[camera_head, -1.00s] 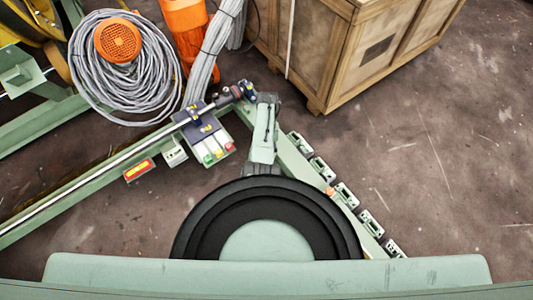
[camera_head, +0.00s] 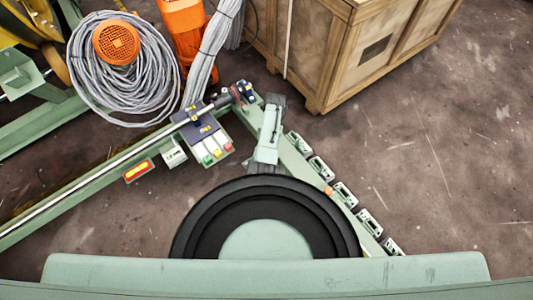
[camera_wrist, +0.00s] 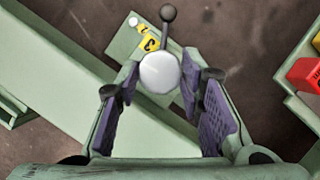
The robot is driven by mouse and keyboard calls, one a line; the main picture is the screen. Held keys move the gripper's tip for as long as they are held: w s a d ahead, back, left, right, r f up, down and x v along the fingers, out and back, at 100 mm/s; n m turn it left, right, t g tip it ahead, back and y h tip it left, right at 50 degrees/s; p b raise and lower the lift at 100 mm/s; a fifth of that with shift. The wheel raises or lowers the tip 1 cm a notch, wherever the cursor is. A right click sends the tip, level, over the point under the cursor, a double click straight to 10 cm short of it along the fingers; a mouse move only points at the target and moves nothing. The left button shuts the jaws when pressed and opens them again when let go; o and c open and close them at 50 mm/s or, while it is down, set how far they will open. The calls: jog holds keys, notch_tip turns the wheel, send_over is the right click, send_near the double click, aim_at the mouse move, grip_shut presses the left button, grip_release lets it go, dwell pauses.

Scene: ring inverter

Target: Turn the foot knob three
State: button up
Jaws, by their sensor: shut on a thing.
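In the wrist view, a pale round knob (camera_wrist: 159,72) with a dark ball-ended lever (camera_wrist: 168,28) sits between the fingertips of my gripper (camera_wrist: 161,80). A yellow label marked 3 (camera_wrist: 150,43) lies just beyond it on a green plate (camera_wrist: 125,42). The lever points up the picture, leaning slightly right. The purple-padded fingers are on both sides of the knob and closed on it.
Several small grey-green units (camera_head: 345,195) line the right beam. A blue panel with coloured blocks (camera_head: 206,140) is left of my arm. A wooden crate (camera_head: 345,50) stands behind, beside orange equipment (camera_head: 186,25) and coiled grey cable (camera_head: 90,60). Floor at right is clear.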

jog(key=o, duration=1.1)
jog(key=shift+o, duration=0.2)
jog(key=v, duration=1.2)
